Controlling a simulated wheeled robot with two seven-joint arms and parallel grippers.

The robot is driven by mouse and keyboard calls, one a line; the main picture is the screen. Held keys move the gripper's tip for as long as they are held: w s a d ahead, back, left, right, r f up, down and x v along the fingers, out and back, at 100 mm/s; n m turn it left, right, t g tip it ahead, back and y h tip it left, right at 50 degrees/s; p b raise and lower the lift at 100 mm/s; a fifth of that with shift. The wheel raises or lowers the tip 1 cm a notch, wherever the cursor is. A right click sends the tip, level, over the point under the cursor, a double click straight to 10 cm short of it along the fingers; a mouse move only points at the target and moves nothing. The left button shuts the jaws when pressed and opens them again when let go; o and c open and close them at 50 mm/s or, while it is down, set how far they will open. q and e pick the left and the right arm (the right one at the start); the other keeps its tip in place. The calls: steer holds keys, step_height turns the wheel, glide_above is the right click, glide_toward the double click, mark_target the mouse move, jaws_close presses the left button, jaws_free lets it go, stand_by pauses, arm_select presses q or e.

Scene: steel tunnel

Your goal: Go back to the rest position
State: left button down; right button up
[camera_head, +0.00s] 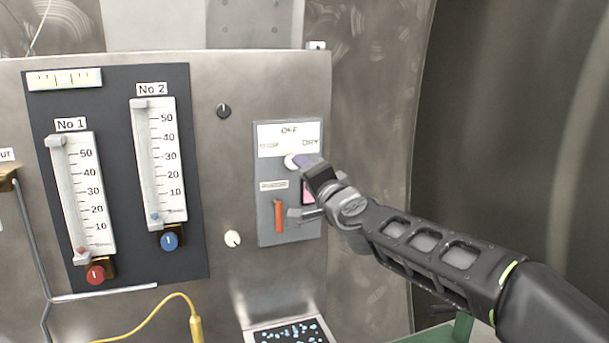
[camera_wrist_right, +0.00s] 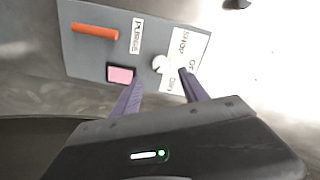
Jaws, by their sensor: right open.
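My right gripper (camera_head: 305,163) reaches in from the right in the head view, in front of a grey switch panel (camera_head: 265,222). In the right wrist view its two purple fingers (camera_wrist_right: 158,86) are apart, with nothing held between them. A white round knob (camera_wrist_right: 160,64) shows between and just beyond the fingertips; it also shows in the head view (camera_head: 291,161) beside a finger. I cannot tell whether a finger touches it. A pink button (camera_wrist_right: 120,74) is near one fingertip. My left gripper is not in view.
Two flow gauges (camera_head: 85,190) (camera_head: 158,155) stand to the left on a steel cabinet. A yellow cable (camera_head: 165,302) and a tray of blue bits (camera_head: 290,333) are below. The curved tunnel wall is right.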

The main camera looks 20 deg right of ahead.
steer(key=s+a+f+n+g+y, duration=0.1)
steer(key=a+f+n+g, duration=0.15)
steer(key=f, duration=1.05)
steer(key=s+a+f+n+g, duration=0.1)
steer(key=a+f+n+g, duration=0.2)
steer(key=f, duration=1.1)
steer(key=s+a+f+n+g, duration=0.15)
steer(key=s+f, duration=0.25)
steer(key=f, duration=0.5)
steer(key=s+a+f+n+g, duration=0.15)
steer(key=s+f, duration=0.25)
steer(key=f, duration=0.6)
steer(key=s+a+f+g, duration=0.1)
steer(key=s+f+g, duration=0.2)
steer(key=s+f, duration=0.4)
steer(key=s+a+f+n+g+y, duration=0.1)
steer(key=s+a+f+g, duration=0.1)
steer(key=s+f, duration=0.6)
steer(key=s+a+f+n+g+y, duration=0.1)
steer(key=s+f+g, duration=0.3)
steer(key=s, duration=1.3)
steer(key=x, duration=0.4)
steer(key=shift+d+f, duration=0.3)
steer(key=shift+f, duration=0.05)
steer(key=shift+s, duration=0.15)
steer(key=shift+c, duration=0.4)
